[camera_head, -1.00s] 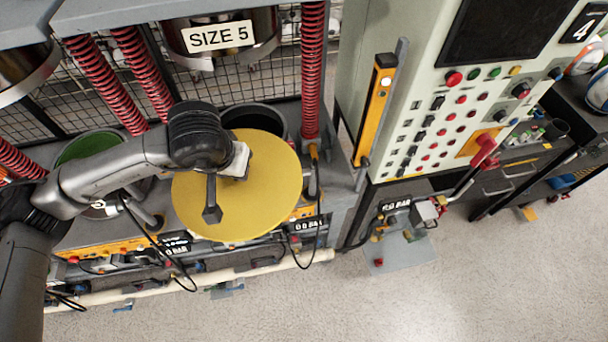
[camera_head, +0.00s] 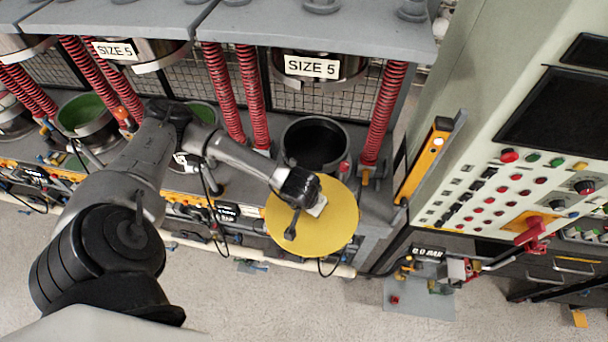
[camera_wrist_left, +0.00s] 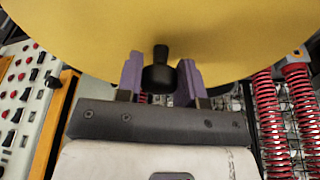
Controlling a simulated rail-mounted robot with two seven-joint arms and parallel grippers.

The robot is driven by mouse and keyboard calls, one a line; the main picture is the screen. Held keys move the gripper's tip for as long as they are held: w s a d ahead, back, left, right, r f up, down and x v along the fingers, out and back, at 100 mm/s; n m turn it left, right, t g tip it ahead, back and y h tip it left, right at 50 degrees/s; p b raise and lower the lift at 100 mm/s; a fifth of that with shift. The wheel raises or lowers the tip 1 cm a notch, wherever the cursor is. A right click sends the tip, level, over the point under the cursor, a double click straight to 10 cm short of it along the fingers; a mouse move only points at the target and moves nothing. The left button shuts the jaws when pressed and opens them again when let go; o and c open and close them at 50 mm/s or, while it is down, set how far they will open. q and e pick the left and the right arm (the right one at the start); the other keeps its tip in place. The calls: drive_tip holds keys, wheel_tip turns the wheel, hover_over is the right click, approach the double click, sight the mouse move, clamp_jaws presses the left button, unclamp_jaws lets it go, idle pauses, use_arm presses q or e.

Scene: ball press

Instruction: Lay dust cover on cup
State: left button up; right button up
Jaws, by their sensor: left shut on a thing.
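The dust cover is a flat yellow disc (camera_head: 335,228), held in front of the press below the "SIZE 5" sign. Behind it stands the open dark round cup (camera_head: 315,143) with a grey rim. The disc's far edge slightly overlaps the cup's near side in the head view; most of the opening shows. My left gripper (camera_head: 317,207) is at the disc. In the left wrist view, its purple fingers (camera_wrist_left: 160,76) are shut around the cover's black knob (camera_wrist_left: 160,73), and the disc (camera_wrist_left: 160,30) fills the upper part. My right gripper is not in view.
Red springs (camera_head: 384,112) stand on both sides of the cup. A yellow post (camera_head: 424,160) and a control cabinet (camera_head: 480,165) are to the right. A pale pipe (camera_head: 215,252) runs along the press front.

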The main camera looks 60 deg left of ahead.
use_arm(q)
drive_tip(key=a+n, duration=0.1)
drive_tip(key=a, duration=0.1)
drive_tip(key=a+f+n, duration=0.1)
drive_tip(key=a, duration=0.1)
drive_tip(key=a+f+n+y+p, duration=0.1)
drive_tip(key=a, duration=0.1)
drive_tip(key=shift+s+a+g, duration=0.3)
drive_tip(key=shift+s+a, duration=0.05)
drive_tip(key=w+a+n, duration=0.1)
drive_tip(key=n, duration=0.1)
drive_tip(key=w+a+f+n, duration=0.1)
drive_tip(key=shift+a+n+g+y, duration=0.2)
drive_tip(key=shift+n+g+y, duration=0.1)
drive_tip(key=shift+n, duration=0.1)
drive_tip(key=shift+w+f+n+g, duration=0.25)
drive_tip(key=shift+w+n, duration=0.3)
drive_tip(key=shift+n, duration=0.35)
drive_tip(key=shift+w+n, duration=0.1)
drive_tip(key=shift+n, duration=0.3)
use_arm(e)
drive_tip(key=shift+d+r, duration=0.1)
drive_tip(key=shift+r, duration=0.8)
